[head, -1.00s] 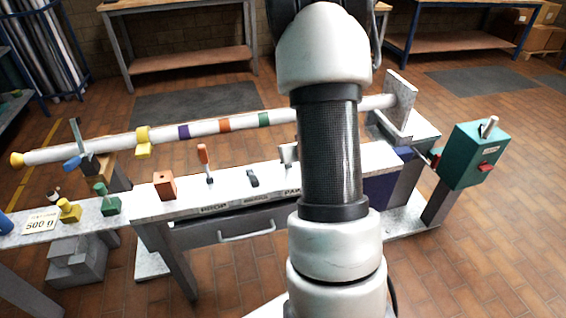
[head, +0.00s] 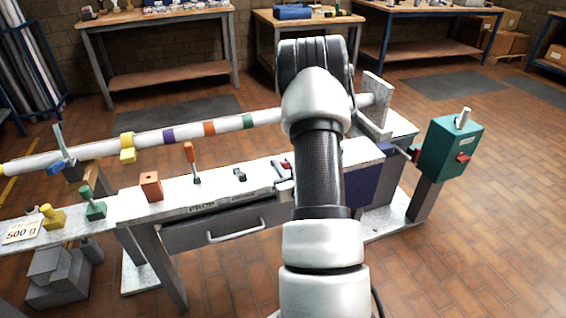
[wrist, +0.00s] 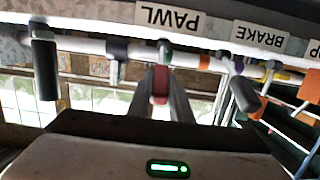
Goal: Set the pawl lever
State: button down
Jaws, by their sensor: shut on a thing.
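The pawl lever (wrist: 159,84), with a red grip, stands under the upside-down PAWL label (wrist: 168,18) in the wrist view. My gripper (wrist: 160,98) is shut on this red grip, with one finger on each side. In the head view the lever's red and grey end (head: 284,167) shows on the white bench just left of my arm.
The brake lever (head: 239,175) and an orange-handled lever (head: 193,163) stand left of the pawl lever. A black handle (wrist: 43,68) is on its other side. A long white mast (head: 185,132) lies behind. A green box (head: 450,148) stands right.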

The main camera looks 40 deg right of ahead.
jog(key=shift+s+f+t, duration=0.2)
jog(key=shift+f+t, duration=0.1)
dwell(0.4)
jog(key=c, duration=1.6)
grip_release()
jog(key=p+v, duration=0.6)
jog(key=v, duration=1.1)
jog(key=shift+s+a, duration=0.15)
jog(key=shift+a, duration=0.05)
